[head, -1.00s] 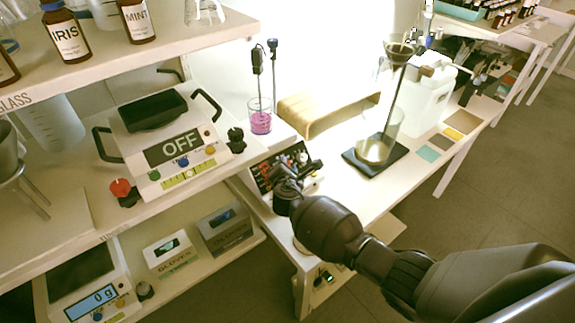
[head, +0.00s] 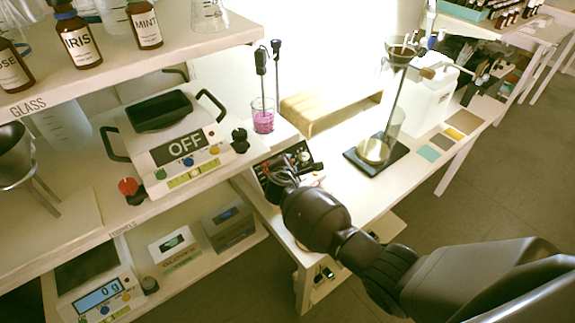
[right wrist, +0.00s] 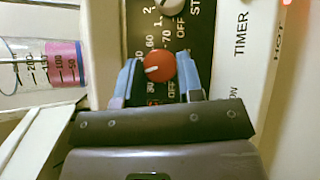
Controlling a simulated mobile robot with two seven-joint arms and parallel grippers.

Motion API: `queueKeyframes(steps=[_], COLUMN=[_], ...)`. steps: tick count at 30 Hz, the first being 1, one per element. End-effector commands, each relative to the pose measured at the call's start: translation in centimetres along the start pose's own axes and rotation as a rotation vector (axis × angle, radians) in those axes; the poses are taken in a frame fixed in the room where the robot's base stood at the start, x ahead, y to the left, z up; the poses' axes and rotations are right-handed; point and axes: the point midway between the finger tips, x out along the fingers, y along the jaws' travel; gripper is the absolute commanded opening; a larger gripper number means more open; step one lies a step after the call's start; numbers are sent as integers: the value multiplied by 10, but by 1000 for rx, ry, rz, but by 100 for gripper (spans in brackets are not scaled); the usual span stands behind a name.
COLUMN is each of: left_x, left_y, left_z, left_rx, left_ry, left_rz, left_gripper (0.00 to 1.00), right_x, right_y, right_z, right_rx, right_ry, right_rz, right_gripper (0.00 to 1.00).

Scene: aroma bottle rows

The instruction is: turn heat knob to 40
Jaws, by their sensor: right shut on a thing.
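A red heat knob (right wrist: 158,67) with a white mark sits on a dark panel (right wrist: 186,52) with white printed numbers in the right wrist view. The mark points to the left of that picture; the numbers beside it are partly hidden. My right gripper (right wrist: 160,76) is shut on the knob, one bluish finger on each side. My left gripper is not in view.
A beaker of pink liquid (head: 263,121) with probes stands behind the device. A wooden stand (head: 325,107) and a glass funnel setup on a black base (head: 376,158) are to the right.

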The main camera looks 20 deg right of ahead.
Motion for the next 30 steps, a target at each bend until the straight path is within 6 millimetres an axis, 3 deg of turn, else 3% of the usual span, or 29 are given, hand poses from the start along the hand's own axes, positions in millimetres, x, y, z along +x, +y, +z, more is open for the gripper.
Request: queueKeyframes(steps=[2,3,8,20,30], left_x=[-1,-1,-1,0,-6], left_y=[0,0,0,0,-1], left_z=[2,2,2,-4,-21], left_rx=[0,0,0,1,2], left_ry=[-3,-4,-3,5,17], left_rz=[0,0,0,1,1], left_gripper=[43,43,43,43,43], right_x=[0,0,0,-6,-58], right_y=[0,0,0,0,1], right_z=[1,1,1,0,1], right_rx=[0,0,-1,-1,1], right_ry=[-2,-2,-1,0,1], right_rz=[0,0,1,0,1], right_gripper=[11,36,60,60,60])
